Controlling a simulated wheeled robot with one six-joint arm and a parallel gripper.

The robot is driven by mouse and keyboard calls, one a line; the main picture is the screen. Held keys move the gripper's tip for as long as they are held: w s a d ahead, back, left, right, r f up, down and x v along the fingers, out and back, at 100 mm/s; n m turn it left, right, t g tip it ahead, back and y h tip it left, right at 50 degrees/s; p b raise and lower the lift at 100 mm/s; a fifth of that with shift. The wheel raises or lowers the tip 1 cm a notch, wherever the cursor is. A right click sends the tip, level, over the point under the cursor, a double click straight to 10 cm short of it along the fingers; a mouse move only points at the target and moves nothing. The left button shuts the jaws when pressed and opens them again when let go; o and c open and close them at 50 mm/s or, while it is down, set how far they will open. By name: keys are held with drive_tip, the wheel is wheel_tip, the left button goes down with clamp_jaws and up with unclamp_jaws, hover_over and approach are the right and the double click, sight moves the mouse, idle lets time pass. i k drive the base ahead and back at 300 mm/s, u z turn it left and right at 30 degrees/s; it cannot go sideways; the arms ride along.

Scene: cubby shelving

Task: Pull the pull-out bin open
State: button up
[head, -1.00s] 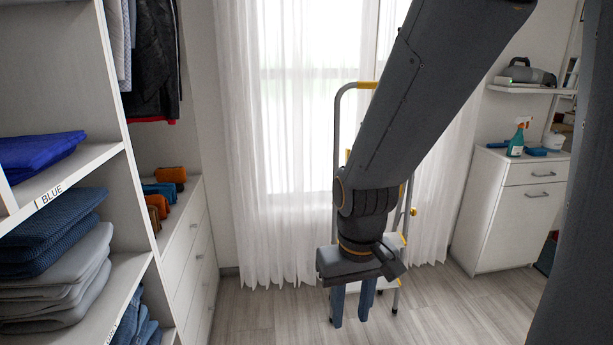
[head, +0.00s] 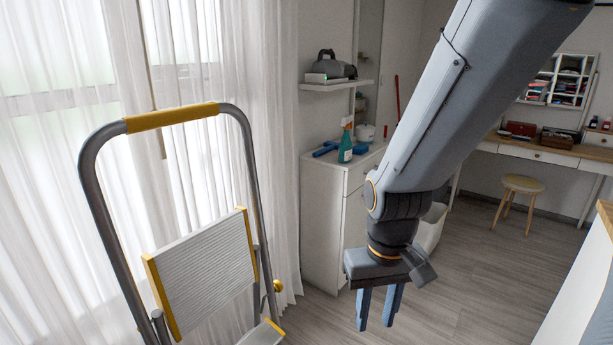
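My gripper (head: 378,308) hangs down right of centre in the head view. Its two blue fingers are apart with nothing visible between them. I cannot make out a pull-out bin for certain. A white cabinet (head: 321,215) stands behind and left of the gripper; my arm hides part of its front. A white bin-like thing (head: 432,230) shows partly behind my wrist; I cannot tell whether it belongs to the cabinet. The gripper appears apart from both.
A step ladder (head: 205,270) with yellow trim stands close at left, before white curtains (head: 60,250). A spray bottle (head: 346,145) stands on the cabinet. A stool (head: 522,185) and a desk (head: 545,150) are at back right. A pale edge (head: 590,275) is at lower right. Floor between is clear.

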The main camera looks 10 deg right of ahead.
sight(354, 231)
drive_tip(key=z, duration=0.3)
drive_tip(key=i, duration=0.5)
drive_tip(key=z, duration=0.2)
drive_tip(key=k, duration=0.45)
drive_tip(key=z, duration=0.65)
drive_tip(key=i, duration=1.45)
drive_tip(key=u, duration=0.3)
